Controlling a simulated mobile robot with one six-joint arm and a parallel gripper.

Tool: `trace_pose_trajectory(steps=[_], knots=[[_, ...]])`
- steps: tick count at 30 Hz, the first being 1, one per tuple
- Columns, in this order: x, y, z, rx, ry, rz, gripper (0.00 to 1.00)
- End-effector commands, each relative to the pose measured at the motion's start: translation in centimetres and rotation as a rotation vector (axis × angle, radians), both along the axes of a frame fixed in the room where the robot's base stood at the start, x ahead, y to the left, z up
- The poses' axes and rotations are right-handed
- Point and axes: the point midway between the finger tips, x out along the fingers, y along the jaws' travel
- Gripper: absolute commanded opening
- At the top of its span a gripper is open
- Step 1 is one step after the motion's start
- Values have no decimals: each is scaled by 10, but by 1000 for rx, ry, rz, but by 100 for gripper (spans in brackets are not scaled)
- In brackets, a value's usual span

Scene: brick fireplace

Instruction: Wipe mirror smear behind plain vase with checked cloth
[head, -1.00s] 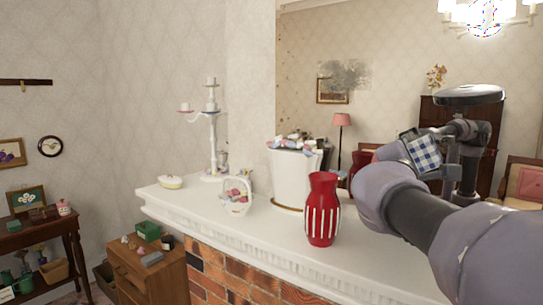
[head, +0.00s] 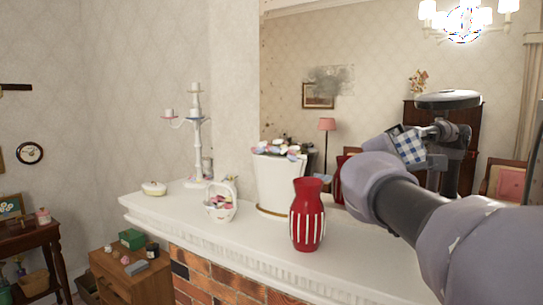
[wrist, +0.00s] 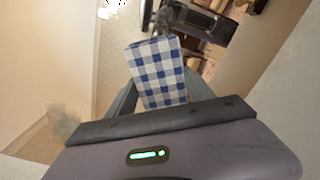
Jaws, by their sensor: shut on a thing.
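A blue and white checked cloth (wrist: 158,72) is held in my gripper (wrist: 160,100), which is shut on it in the wrist view. In the head view, a checked patch (head: 410,146) shows beyond my arm, seemingly the cloth's reflection; my arm hides the gripper itself. A grey smear (head: 330,79) lies on the upper left of the mirror (head: 385,65), above and behind a plain white vase (head: 282,182) with colourful items at its top. A dark smudge, likely the smear (wrist: 62,122), shows at lower left in the wrist view. The cloth appears apart from it.
A red vase with white stripes (head: 307,222) stands on the white mantel (head: 230,228), in front of the plain vase and left of my arm. A small basket (head: 220,207), a candelabra (head: 197,140) and a lidded dish (head: 154,188) stand further left. Mantel space shows between them.

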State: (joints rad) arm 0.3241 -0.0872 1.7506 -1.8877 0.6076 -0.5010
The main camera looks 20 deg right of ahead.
Motion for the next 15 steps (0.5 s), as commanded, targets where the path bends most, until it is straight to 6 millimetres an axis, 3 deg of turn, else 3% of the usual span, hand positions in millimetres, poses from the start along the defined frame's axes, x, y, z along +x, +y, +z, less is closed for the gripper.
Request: trace_pose_trajectory(steps=[15], knots=[[-33, -30, -1, 0, -2, -3, 29]])
